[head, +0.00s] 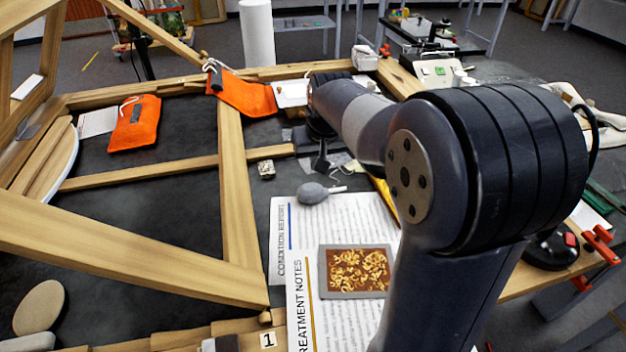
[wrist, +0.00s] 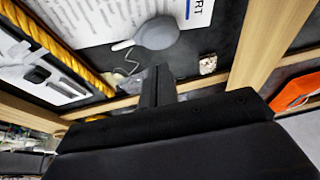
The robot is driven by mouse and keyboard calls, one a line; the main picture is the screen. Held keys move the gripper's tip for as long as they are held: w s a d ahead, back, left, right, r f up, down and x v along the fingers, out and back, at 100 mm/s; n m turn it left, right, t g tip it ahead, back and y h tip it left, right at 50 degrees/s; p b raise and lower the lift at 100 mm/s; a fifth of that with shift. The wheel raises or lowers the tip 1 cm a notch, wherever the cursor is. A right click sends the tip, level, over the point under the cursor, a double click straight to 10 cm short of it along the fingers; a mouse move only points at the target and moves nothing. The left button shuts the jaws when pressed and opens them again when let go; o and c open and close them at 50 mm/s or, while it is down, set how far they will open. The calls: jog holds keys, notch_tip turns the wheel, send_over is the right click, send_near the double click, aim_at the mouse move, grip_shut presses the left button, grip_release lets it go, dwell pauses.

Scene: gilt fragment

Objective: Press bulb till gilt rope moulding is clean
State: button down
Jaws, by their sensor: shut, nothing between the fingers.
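The gilt rope moulding (wrist: 62,48) runs diagonally at the left of the wrist view. In the head view only a short yellow length (head: 384,194) shows beside my arm, which hides the rest. Whether dust is on it I cannot tell. My gripper (wrist: 158,72) is shut and empty. In the head view it is small and dark (head: 321,160), behind the bulb.
A framed piece with gold patterns (head: 357,270) lies on the treatment notes. A small mottled block (head: 266,169) sits left of my gripper. Wooden beams (head: 237,190) cross the dark table. Orange pouches (head: 134,123) lie at the far left. Dark surface between the beams is largely bare.

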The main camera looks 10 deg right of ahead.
aim_at(313, 189)
jog(key=x, duration=0.7)
jog(key=shift+s+a+f, duration=0.1)
jog(key=shift+s+f, duration=0.2)
jog(key=shift+f, duration=0.2)
notch_tip(313, 189, down, 2)
jog(key=shift+f+b, duration=0.1)
jog(key=shift+b, duration=0.65)
jog(key=v, duration=1.1)
dwell(0.4)
